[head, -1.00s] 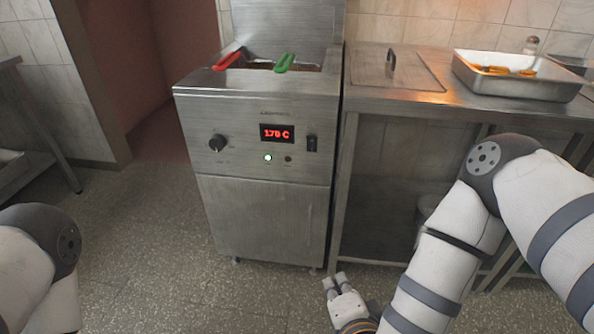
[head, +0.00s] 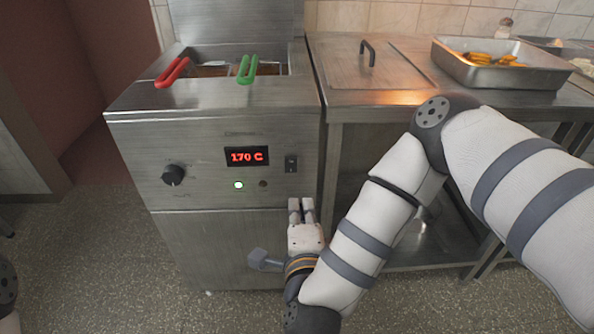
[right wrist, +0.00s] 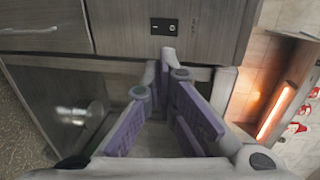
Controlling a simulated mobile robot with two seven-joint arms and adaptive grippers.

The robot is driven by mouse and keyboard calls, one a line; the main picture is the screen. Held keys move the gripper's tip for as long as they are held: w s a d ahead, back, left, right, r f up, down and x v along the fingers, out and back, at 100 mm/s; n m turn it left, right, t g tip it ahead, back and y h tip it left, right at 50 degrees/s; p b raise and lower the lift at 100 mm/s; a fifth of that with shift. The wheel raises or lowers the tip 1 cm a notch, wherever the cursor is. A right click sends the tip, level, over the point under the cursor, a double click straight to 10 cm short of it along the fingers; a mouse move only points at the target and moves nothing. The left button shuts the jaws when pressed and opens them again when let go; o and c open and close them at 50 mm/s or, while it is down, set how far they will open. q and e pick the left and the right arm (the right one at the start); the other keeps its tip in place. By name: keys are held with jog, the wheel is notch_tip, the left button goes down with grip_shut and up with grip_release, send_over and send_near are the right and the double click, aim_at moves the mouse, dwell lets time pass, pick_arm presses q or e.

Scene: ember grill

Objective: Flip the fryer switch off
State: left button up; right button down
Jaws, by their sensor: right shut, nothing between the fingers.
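The fryer (head: 220,245) is a steel cabinet with a control panel on its front. Its black rocker switch (head: 291,163) sits right of the red display (head: 246,156), which reads 170 C. In the right wrist view the switch (right wrist: 164,27) is beyond the fingertips (right wrist: 168,58), with a visible gap. My left gripper is out of view.
Red (head: 173,72) and green (head: 247,69) basket handles hang over the fryer's top edge. A steel counter (head: 385,100) stands to the right, with a tray of fried food (head: 500,75). The floor (head: 110,270) at left is clear.

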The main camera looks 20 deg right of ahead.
aim_at(297, 162)
jog(key=x, duration=0.7)
jog(key=b+x, duration=0.1)
jog(key=x, duration=0.3)
jog(key=shift+w+d+r, duration=0.1)
jog(key=shift+w+r, duration=0.2)
jog(key=shift+w, duration=0.05)
jog(key=shift+w+d+r, duration=0.1)
jog(key=shift+w+d, duration=0.05)
jog(key=shift+w, duration=0.4)
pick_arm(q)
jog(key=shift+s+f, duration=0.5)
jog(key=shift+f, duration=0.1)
pick_arm(e)
jog(key=shift+w+d+r+p, duration=0.15)
jog(key=shift+w+r+p, duration=0.2)
jog(key=shift+w, duration=0.15)
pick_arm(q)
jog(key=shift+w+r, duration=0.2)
pick_arm(e)
jog(key=shift+f, duration=0.1)
jog(key=shift+s, duration=0.1)
